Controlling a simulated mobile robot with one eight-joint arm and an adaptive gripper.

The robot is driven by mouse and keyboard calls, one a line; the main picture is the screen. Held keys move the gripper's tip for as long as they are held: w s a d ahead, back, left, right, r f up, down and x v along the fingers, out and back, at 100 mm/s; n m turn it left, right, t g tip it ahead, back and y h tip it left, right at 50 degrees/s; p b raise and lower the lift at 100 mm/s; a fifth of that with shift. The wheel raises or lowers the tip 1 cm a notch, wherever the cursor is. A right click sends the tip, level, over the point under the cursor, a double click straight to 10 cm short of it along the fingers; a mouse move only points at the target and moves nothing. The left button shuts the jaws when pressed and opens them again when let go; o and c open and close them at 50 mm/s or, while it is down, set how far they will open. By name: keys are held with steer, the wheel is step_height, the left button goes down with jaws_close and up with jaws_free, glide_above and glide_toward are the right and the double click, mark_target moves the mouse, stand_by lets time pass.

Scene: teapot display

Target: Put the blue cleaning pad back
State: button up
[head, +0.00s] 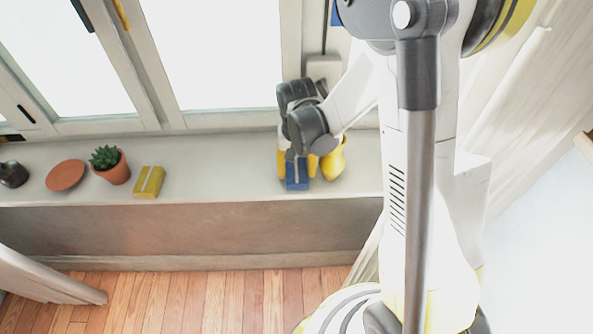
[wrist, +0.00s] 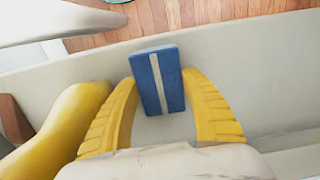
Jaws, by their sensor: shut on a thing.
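The blue cleaning pad (head: 297,177) is a small block with a pale stripe along its middle. It is at the right part of the window sill (head: 230,180), near the front edge. My gripper (head: 297,166) reaches down over it with yellow fingers. In the wrist view, the fingers (wrist: 160,82) are shut on the two long sides of the blue pad (wrist: 170,97). I cannot tell whether the pad touches the sill or hangs just above it.
A yellow rounded object (head: 334,160) stands close to the right of my gripper. To the left are a yellow pad (head: 149,181), a potted succulent (head: 111,165), a terracotta saucer (head: 65,175) and a dark pot (head: 13,174). The sill between the yellow pad and my gripper is clear.

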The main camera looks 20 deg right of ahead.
steer(key=shift+f, duration=0.15)
steer(key=o, duration=0.9)
step_height(320, 180, up, 12)
steer(key=r+p, duration=0.1)
steer(key=p, duration=0.4)
step_height(320, 180, up, 7)
steer(key=n+t, duration=0.1)
steer(key=t, duration=0.2)
glide_above(297, 170)
steer(key=s, duration=0.4)
steer(key=s+r+n+t, duration=0.1)
steer(key=s, duration=0.2)
steer(key=s+r+t, duration=0.1)
steer(key=s+r, duration=0.1)
steer(key=s+r+n+t, duration=0.1)
steer(key=s+r+t, duration=0.1)
steer(key=s, duration=0.1)
steer(key=shift+s+r+n, duration=0.15)
steer(key=shift+s+n, duration=0.15)
